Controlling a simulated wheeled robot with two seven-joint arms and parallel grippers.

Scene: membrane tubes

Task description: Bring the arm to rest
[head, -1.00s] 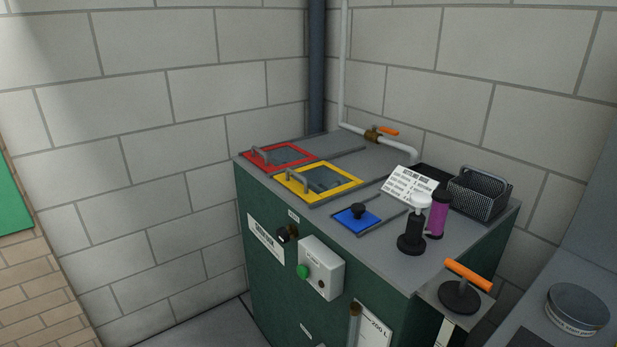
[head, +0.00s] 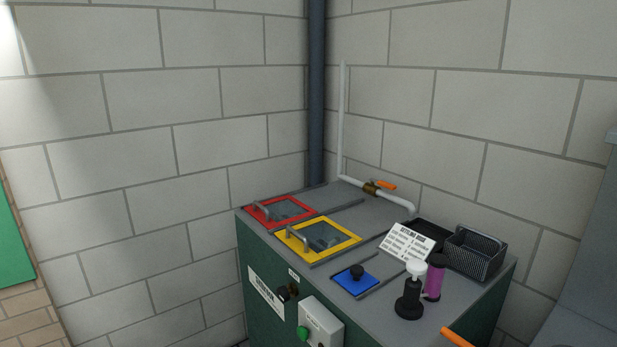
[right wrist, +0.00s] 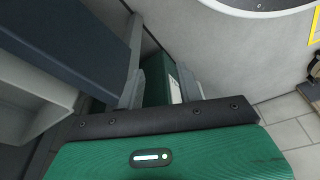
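Neither of my arms shows in the head view. In the right wrist view, my right gripper (right wrist: 158,88) has its two grey fingers apart, with a gap between them. A dark green surface with a white label (right wrist: 175,90) shows in that gap, apparently beyond the fingers; I see nothing held. My left gripper is in neither view.
A green cabinet (head: 267,320) stands in the corner, with a red-framed lid (head: 265,219), a yellow-framed lid (head: 345,248), a blue lid (head: 345,287), a white sign (head: 405,243), a black basket (head: 474,255), a black-and-white bottle (head: 411,292) and a purple tube (head: 434,280) on top.

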